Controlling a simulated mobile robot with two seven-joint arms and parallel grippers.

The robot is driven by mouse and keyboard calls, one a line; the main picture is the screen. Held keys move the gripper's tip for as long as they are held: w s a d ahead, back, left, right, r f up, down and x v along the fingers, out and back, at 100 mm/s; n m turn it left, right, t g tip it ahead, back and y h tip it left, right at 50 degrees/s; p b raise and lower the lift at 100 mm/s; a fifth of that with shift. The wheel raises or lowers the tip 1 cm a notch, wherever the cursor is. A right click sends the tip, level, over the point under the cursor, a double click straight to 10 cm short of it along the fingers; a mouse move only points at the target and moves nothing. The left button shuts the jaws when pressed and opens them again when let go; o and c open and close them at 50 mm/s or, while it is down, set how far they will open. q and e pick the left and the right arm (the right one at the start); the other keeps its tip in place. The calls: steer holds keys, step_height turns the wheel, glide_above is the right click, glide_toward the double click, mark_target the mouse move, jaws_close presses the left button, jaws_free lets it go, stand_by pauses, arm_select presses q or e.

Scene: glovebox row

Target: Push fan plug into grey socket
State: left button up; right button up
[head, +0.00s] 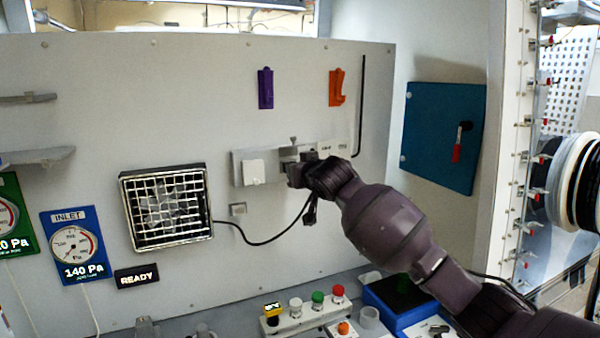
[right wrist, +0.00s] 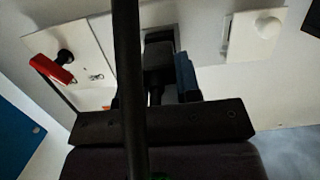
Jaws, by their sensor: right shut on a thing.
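The fan (head: 167,207) with its wire guard is mounted on the wall panel at left in the head view. Its black cable (head: 262,242) sags right and rises to my right gripper. My right gripper (head: 298,172) is at the grey socket (head: 289,153), which it partly hides. In the right wrist view the gripper (right wrist: 165,95) is shut on the dark fan plug (right wrist: 157,65). The plug points at the socket (right wrist: 160,22) and overlaps its opening; I cannot tell how far in it is. My left gripper is not in view.
A white covered outlet (head: 253,172) sits left of the socket; it also shows in the right wrist view (right wrist: 252,35). A red-handled switch (right wrist: 52,69) is on the other side. Purple (head: 265,88) and orange (head: 336,87) brackets hang above. Buttons (head: 318,298) line the bench below.

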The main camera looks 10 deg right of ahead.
steer(key=shift+w+a+r, duration=0.1)
steer(key=shift+w, duration=0.3)
steer(key=o, duration=1.1)
steer(key=shift+w, duration=0.1)
steer(key=b+v, duration=0.2)
steer(key=v, duration=0.9)
